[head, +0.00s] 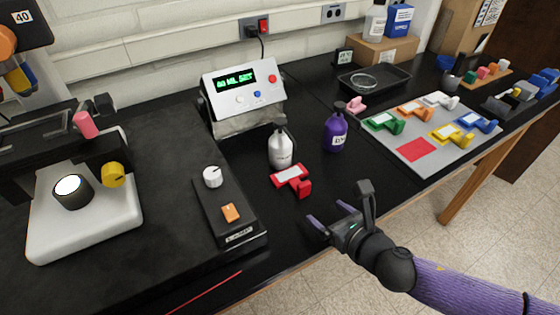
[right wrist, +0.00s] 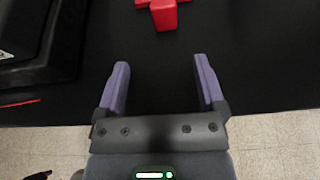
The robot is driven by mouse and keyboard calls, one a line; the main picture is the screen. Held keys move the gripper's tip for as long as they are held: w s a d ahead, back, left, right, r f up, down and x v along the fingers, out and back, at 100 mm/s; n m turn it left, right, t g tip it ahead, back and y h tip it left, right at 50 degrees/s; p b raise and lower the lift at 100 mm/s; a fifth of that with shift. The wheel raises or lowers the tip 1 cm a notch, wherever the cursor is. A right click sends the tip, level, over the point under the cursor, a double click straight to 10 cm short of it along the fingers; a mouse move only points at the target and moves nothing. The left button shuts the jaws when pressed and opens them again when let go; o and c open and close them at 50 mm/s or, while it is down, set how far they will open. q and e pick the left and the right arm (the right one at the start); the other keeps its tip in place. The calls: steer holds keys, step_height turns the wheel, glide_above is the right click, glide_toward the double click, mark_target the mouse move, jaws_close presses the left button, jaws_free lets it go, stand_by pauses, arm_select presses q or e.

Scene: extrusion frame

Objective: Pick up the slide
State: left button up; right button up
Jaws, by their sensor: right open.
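The slide looks to be the red piece with a white label (head: 291,177), lying on the black bench in front of a white bottle. A red block end of it shows at the top edge of the right wrist view (right wrist: 163,15); the rest is cut off there. My right gripper (head: 330,213) is open and empty, near the bench's front edge, to the right of and nearer than the red piece. In the right wrist view my purple fingers (right wrist: 161,64) are spread apart, with the red block beyond their tips. My left gripper is not in view.
A black control box (head: 228,212) stands left of the red piece. The white bottle (head: 281,148) and a purple bottle (head: 335,133) stand behind it. A grey board (head: 440,147) with colored pieces and a red square lies right. Bare bench separates gripper and red piece.

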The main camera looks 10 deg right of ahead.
mark_target(306, 191)
steer(key=b+x, duration=0.1)
steer(key=x, duration=0.5)
steer(key=b+x, duration=0.1)
steer(key=x, duration=0.3)
steer(key=shift+w+d+r+b, duration=0.3)
steer(key=shift+b, duration=0.05)
jaws_close()
